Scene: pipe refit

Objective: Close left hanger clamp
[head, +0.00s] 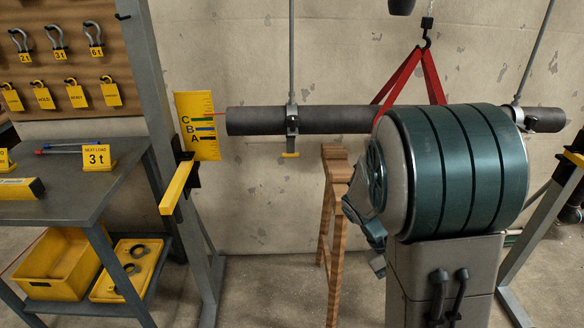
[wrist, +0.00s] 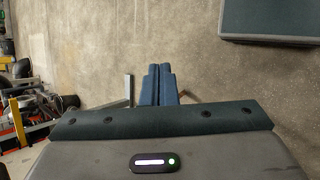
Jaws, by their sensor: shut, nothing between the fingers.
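The left hanger clamp (head: 292,122) is a dark metal fitting around the long dark pipe (head: 343,120), at the foot of a thin hanging rod. A strap with a yellow end (head: 290,155) hangs straight down below it. I cannot tell from here how its latch sits. My gripper (wrist: 158,70) shows in the wrist view with its blue fingers together, empty, in front of bare wall. In the head view my arm covers part of the right side, and the fingers are not clear there. The clamp does not show in the wrist view.
A red sling (head: 405,78) hangs from a hook around the pipe. A right clamp (head: 527,120) is partly behind my arm. A wooden trestle (head: 334,215) stands below the pipe. A yellow C-B-A gauge (head: 198,126) is by the left post. A grey table (head: 70,175) stands at left.

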